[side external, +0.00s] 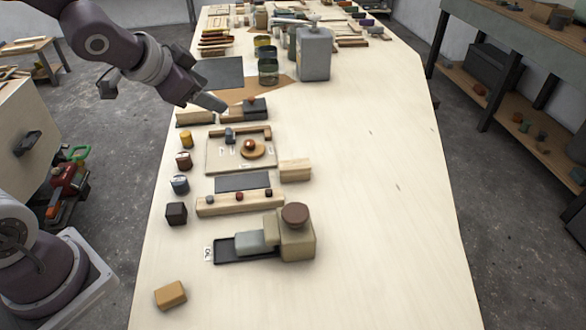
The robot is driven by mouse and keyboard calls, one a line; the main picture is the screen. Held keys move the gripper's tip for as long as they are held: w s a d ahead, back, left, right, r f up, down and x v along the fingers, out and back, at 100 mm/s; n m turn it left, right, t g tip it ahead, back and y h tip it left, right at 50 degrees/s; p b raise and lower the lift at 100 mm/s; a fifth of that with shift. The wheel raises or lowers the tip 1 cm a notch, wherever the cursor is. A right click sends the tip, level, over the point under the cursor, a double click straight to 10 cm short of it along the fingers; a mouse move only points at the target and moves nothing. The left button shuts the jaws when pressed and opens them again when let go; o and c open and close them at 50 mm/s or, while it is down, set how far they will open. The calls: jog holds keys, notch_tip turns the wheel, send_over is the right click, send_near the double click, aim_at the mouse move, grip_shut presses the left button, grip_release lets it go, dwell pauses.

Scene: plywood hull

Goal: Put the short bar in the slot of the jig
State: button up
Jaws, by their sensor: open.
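My gripper (212,103) hangs over the far left part of the bench, its jaws small and seen side-on. It looks empty. Just below it is a low brown base with a dark grey block (256,108); a thin bar (195,118) lies to its left. A pale board (213,158) with a wooden strip, a blue-grey piece, a round wooden disc and small white labels lies nearer. I cannot tell for sure which piece is the jig or its slot. A short pale wooden block (295,170) lies right of the board; I cannot tell whether it is the short bar.
A wooden rail with small knobs (240,203) and a beige block device with a brown round top (297,240) stand nearer. Several small pieces line the left edge. A grey canister (314,55) stands behind. The bench's right side (380,200) is clear.

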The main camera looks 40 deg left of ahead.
jog(key=w+d+f+m+h, duration=0.1)
jog(key=w+f+m+h, duration=0.1)
jog(key=w+f, duration=0.35)
jog(key=m+h, duration=0.3)
jog(key=h, duration=0.5)
send_near(294, 164)
jog(key=w+f, duration=0.1)
jog(key=w+d, duration=0.1)
jog(key=shift+w+f+t, duration=0.3)
jog(key=shift+f, duration=0.05)
jog(key=shift+s+d+f+h, duration=0.1)
jog(key=shift+d+h, duration=0.1)
jog(key=shift+h, duration=0.1)
jog(key=x, duration=0.7)
jog(key=shift+s+d, duration=0.15)
grip_shut()
